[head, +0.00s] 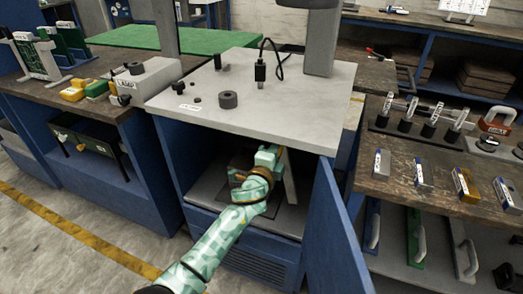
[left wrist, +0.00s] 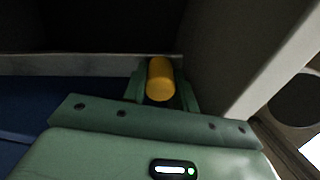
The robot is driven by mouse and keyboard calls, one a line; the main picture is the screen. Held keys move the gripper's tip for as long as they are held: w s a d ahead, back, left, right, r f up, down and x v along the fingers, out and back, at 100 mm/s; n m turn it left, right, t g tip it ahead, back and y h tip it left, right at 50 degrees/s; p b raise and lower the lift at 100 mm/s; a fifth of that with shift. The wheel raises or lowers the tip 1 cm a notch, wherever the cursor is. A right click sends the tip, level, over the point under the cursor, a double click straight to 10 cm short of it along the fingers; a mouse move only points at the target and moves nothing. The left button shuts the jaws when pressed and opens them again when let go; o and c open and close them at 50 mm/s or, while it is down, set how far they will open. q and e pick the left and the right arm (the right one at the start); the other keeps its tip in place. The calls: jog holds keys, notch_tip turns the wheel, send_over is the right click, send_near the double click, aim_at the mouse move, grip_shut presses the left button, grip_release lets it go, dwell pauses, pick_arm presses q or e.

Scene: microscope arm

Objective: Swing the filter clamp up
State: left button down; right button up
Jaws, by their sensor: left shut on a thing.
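My left gripper (left wrist: 161,88) is shut on a yellow round handle (left wrist: 160,79), which lies between its two green fingers in the left wrist view. I take this handle to be part of the filter clamp. In the head view my left arm reaches into the open blue cabinet under the grey worktop, and the gripper (head: 275,152) is just below the worktop's front edge. The handle and most of the clamp are hidden there by my arm and the worktop. A pale slanted bar (head: 289,178) stands right beside the gripper. My right gripper is not in view.
The grey worktop (head: 190,102) overhangs the cabinet, with a dark ring (head: 228,99) and a black cable (head: 260,72) on it. The open blue door (head: 342,235) stands to the right of my arm. Benches with tools flank both sides. The floor at the left is clear.

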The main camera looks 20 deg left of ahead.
pick_arm(q)
jog(key=shift+d+r+m, duration=0.15)
jog(key=shift+d+m, duration=0.35)
jog(key=shift+d, duration=0.65)
jog(key=shift+s, duration=0.1)
jog(key=c, duration=1.1)
grip_release()
jog(key=s+p, duration=0.3)
jog(key=s, duration=1.3)
jog(key=shift+s+a, duration=0.15)
jog(key=shift+a, duration=0.1)
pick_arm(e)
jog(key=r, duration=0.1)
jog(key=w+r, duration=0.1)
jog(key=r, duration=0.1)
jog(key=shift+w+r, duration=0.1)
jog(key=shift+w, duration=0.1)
